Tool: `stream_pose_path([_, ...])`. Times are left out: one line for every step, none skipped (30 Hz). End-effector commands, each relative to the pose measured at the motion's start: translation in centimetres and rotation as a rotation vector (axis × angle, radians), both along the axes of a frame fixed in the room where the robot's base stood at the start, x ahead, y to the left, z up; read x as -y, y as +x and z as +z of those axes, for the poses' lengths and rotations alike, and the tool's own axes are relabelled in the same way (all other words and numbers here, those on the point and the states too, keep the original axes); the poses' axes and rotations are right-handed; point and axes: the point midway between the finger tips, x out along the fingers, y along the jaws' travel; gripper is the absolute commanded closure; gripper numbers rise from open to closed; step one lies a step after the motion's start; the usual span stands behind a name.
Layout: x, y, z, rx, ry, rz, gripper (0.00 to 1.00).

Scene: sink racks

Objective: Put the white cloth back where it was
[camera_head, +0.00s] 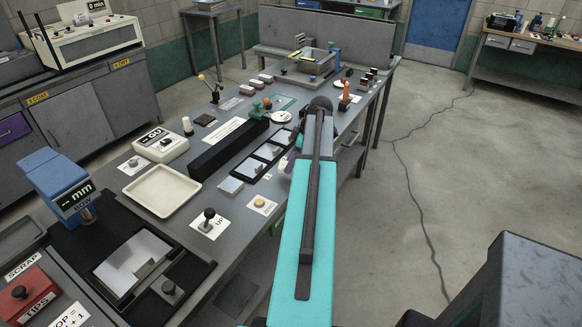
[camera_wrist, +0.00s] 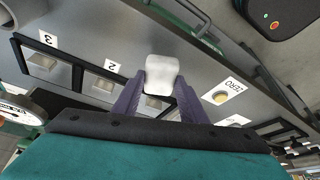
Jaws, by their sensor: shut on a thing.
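The white cloth (camera_wrist: 160,70) shows in the wrist view as a small pale block. It sits between the two purple fingers of my gripper (camera_wrist: 160,90), which are shut on it. The cloth is held over the grey bench (camera_wrist: 190,45), but how far above the surface I cannot tell. In the head view my arm hides most of my gripper, and I cannot make out the cloth clearly there.
A row of numbered slots (camera_wrist: 102,85) lies beside the cloth in the wrist view. A yellow ZERO button (camera_wrist: 221,97) is to the right. In the head view, a long black block (camera_head: 228,147), an empty cream tray (camera_head: 161,190) and a joystick (camera_head: 209,216) stand on the bench.

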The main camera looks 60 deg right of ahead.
Motion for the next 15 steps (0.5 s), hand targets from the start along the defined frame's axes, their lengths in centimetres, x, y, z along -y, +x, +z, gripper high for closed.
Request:
stream_pose_path([0.0,0.0,-0.2,0.0,0.001,-0.001,0.83])
stream_pose_path([0.0,0.0,-0.4,0.0,0.001,-0.001,0.83])
stream_pose_path([-0.1,0.0,-0.8,-0.001,0.002,0.0,0.83])
stream_pose_path([-0.1,0.0,-1.1,-0.001,0.002,0.0,0.83])
stream_pose_path([-0.1,0.0,-1.3,-0.001,0.002,0.001,0.83])
stream_pose_path([0.0,0.0,-1.6,0.0,0.001,0.0,0.83])
stream_pose_path([0.0,0.0,-1.9,0.0,0.0,0.0,0.83])
stream_pose_path([0.0,0.0,-2.1,0.0,0.001,0.0,0.83])
stream_pose_path([0.0,0.0,-2.3,0.0,0.001,0.0,0.83])
stream_pose_path([0.0,0.0,-2.5,0.0,0.001,0.0,0.83])
stream_pose_path([0.0,0.0,-2.6,0.0,0.001,0.0,0.83])
stream_pose_path([0.0,0.0,-2.7,0.0,0.001,0.0,0.83])
stream_pose_path([0.0,0.0,-2.7,0.0,0.0,0.001,0.83])
stream_pose_path([0.0,0.0,-2.8,0.0,0.0,0.001,0.83])
stream_pose_path([0.0,0.0,-2.8,0.0,0.0,0.001,0.83])
